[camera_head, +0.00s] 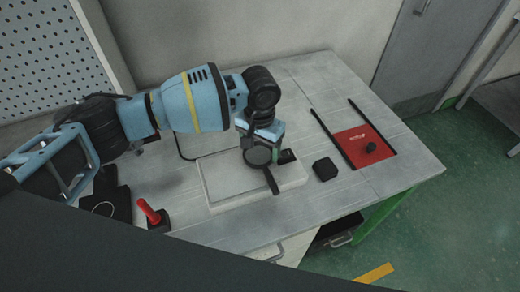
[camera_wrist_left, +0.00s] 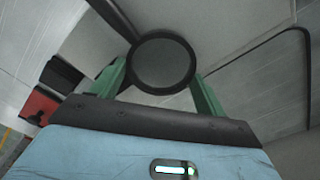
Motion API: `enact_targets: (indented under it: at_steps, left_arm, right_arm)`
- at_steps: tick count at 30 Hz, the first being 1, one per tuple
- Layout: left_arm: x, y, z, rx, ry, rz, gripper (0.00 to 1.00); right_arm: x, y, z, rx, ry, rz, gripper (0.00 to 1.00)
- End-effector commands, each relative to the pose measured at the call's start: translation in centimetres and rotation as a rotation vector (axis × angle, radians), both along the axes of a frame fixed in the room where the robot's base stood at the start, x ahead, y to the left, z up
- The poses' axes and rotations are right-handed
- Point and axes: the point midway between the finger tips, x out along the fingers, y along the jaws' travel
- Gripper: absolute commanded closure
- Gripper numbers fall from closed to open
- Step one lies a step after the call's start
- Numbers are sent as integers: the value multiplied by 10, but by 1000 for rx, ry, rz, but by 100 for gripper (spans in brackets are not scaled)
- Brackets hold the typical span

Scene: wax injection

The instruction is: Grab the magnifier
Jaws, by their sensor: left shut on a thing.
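The magnifier, with a round grey lens in a black rim (camera_head: 258,156) and a dark handle, is over the white tray (camera_head: 226,198) in the head view. Its handle points toward the front of the table. My left gripper (camera_head: 261,143) reaches down from above and is shut on the magnifier. In the left wrist view the magnifier's lens (camera_wrist_left: 161,63) sits between the two green fingers (camera_wrist_left: 160,88), with the handle running up and left. I cannot tell whether the magnifier touches the tray. My right gripper is not in view.
A black block (camera_head: 325,169) stands right of the tray. A red-handled item (camera_head: 149,211) stands at the table's front left. The table (camera_head: 410,166) is clear at its right end.

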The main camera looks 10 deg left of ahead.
Motion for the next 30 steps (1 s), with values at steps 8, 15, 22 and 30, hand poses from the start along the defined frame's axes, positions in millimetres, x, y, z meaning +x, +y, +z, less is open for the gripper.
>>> enact_targets:
  at_steps: [8, 15, 22, 30]
  left_arm:
    - [-12, 0, 31, -2, -2, -3, 51]
    - [-67, 1, 38, -2, -5, -4, 51]
    - [-118, 1, 42, -2, -5, -3, 51]
    - [-153, 1, 43, -1, -3, 0, 51]
  right_arm:
    - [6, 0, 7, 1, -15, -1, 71]
    - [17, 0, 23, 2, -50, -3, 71]
    - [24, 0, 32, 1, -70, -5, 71]
    - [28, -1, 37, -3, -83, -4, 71]
